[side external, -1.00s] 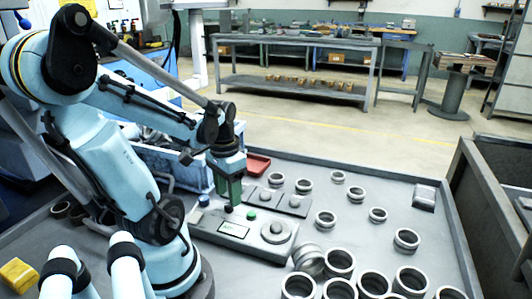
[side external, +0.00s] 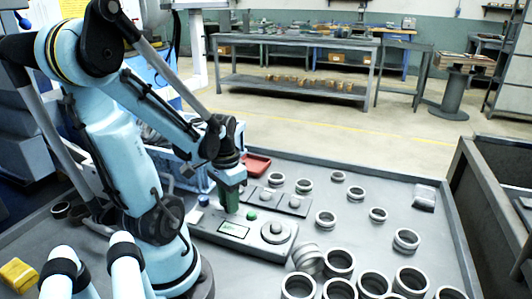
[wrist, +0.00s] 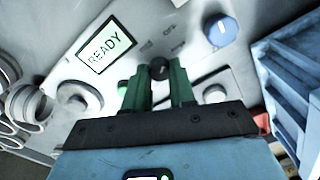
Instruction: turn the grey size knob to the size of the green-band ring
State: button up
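The grey control box (side external: 205,228) stands on the table, with a lit display that reads READY in the wrist view (wrist: 104,44). A large round grey knob (side external: 276,232) is at its right end and also shows in the wrist view (wrist: 74,97). A black knob (wrist: 159,68) lies between the green fingertips of my gripper (wrist: 158,74). The fingers stand apart; whether they touch the knob is unclear. In the side view my gripper (side external: 231,206) is low over the box and hides this knob. I cannot make out a green band on any ring.
A green button (side external: 251,215) and a blue knob (wrist: 221,30) are near my gripper. Several metal rings (side external: 339,263) crowd the table's front right, with more spread behind. A red tray (side external: 257,163) and a blue crate (wrist: 285,95) stand close by.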

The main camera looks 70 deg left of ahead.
grip_shut()
jog(key=shift+n, duration=0.3)
jog(key=n, duration=1.1)
jog(key=shift+a, duration=0.1)
dwell(0.5)
jog(key=o, duration=0.6)
grip_release()
